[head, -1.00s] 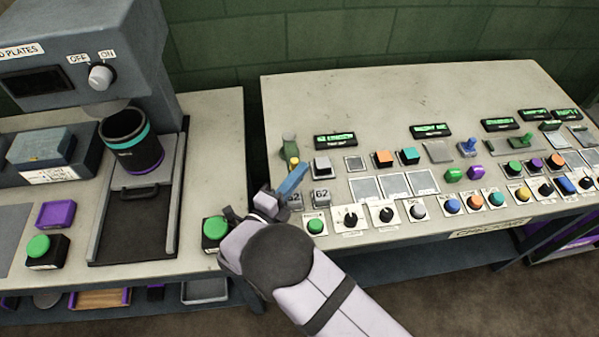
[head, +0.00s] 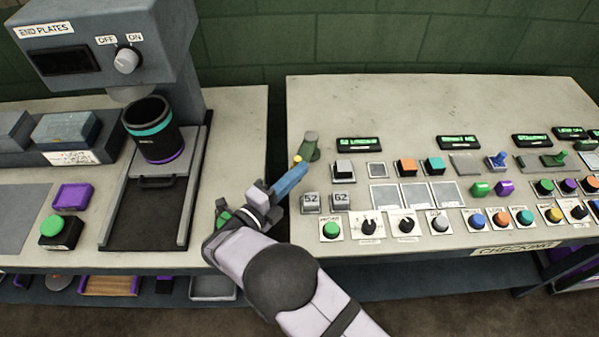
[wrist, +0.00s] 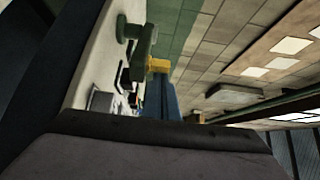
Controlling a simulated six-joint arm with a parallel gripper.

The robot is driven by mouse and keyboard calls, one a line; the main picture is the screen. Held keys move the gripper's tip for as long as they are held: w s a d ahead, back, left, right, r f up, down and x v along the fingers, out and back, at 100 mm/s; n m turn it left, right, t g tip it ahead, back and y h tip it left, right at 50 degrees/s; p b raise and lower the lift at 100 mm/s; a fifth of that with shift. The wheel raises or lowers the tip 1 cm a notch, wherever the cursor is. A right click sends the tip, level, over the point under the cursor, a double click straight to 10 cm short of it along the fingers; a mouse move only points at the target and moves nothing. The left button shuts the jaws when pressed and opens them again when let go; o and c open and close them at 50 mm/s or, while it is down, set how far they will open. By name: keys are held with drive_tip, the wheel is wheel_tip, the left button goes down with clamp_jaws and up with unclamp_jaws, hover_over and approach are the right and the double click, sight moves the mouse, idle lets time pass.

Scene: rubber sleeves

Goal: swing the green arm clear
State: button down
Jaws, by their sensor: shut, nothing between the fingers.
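The green arm (head: 309,148) stands at the back left edge of the checking console, with a yellow knob (head: 297,159) at its near end. In the wrist view the green arm (wrist: 143,42) and its yellow knob (wrist: 158,65) show just beyond the blue fingers. My gripper (head: 302,168) is shut and empty, reaching up from below over the console's left edge.
The console (head: 380,100) carries buttons, dials and displays right of my gripper. Two grey blocks marked 52 (head: 310,203) and 62 (head: 341,201) sit close by. At left stands a press machine (head: 110,45) with a dark cup (head: 152,135). A gap separates the tables.

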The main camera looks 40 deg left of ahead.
drive_tip(key=shift+s+a+r+y, duration=0.2)
drive_tip(key=shift+s+a+y, duration=0.1)
drive_tip(key=shift+a, duration=0.15)
drive_tip(key=d+p, duration=0.2)
drive_tip(key=d, duration=0.1)
drive_tip(key=d+p, duration=0.1)
drive_tip(key=shift+s+d+f, duration=0.1)
drive_tip(key=shift+d+f, duration=0.15)
drive_tip(key=s+a+b, duration=0.2)
drive_tip(key=s+b, duration=0.1)
drive_tip(key=s, duration=0.5)
drive_tip(key=shift+s+a+b, duration=0.3)
drive_tip(key=shift+a+b, duration=0.05)
